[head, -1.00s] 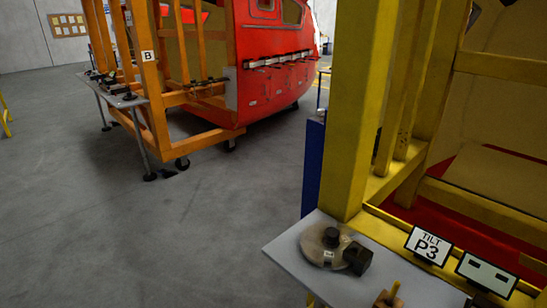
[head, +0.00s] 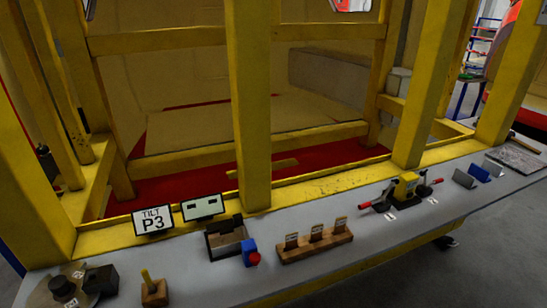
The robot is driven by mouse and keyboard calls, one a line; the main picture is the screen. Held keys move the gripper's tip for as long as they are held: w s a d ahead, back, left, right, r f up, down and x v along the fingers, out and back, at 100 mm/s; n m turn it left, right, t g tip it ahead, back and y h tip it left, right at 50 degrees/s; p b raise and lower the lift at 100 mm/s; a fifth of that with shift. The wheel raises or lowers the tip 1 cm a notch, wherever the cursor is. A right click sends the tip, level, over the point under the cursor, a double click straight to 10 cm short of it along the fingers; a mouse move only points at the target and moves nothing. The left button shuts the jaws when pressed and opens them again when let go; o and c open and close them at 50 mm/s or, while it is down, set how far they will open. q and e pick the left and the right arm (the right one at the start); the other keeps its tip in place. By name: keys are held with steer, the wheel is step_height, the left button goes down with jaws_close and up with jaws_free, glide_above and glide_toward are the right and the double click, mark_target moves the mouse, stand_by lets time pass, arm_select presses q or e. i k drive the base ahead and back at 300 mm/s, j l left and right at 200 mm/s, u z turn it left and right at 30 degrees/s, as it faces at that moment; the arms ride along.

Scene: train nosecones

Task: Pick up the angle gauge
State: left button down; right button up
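Nothing in the head view is clearly labelled as the angle gauge, so I cannot tell for sure which thing it is. A small blue block with a red knob (head: 250,253) stands on the grey shelf (head: 200,282), beside a dark open-topped box (head: 226,240). A round plate with a black knob (head: 62,288) lies at the lower left, partly cut off by the frame. Neither of my grippers is in view.
A wooden block with upright tags (head: 315,242), a yellow device with red handles (head: 402,191) and small blue and grey angled pieces (head: 479,173) stand further right. A wooden block with a peg (head: 154,291) is front left. Yellow posts (head: 251,120) rise behind the shelf.

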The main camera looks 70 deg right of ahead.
mark_target(409, 181)
steer(key=k+z, duration=0.3)
steer(key=k, duration=0.3)
steer(key=z, duration=2.75)
steer(key=i+l, duration=0.25)
steer(key=i, duration=0.2)
steer(key=i+l, duration=0.25)
steer(key=i, duration=0.15)
steer(key=z, duration=0.05)
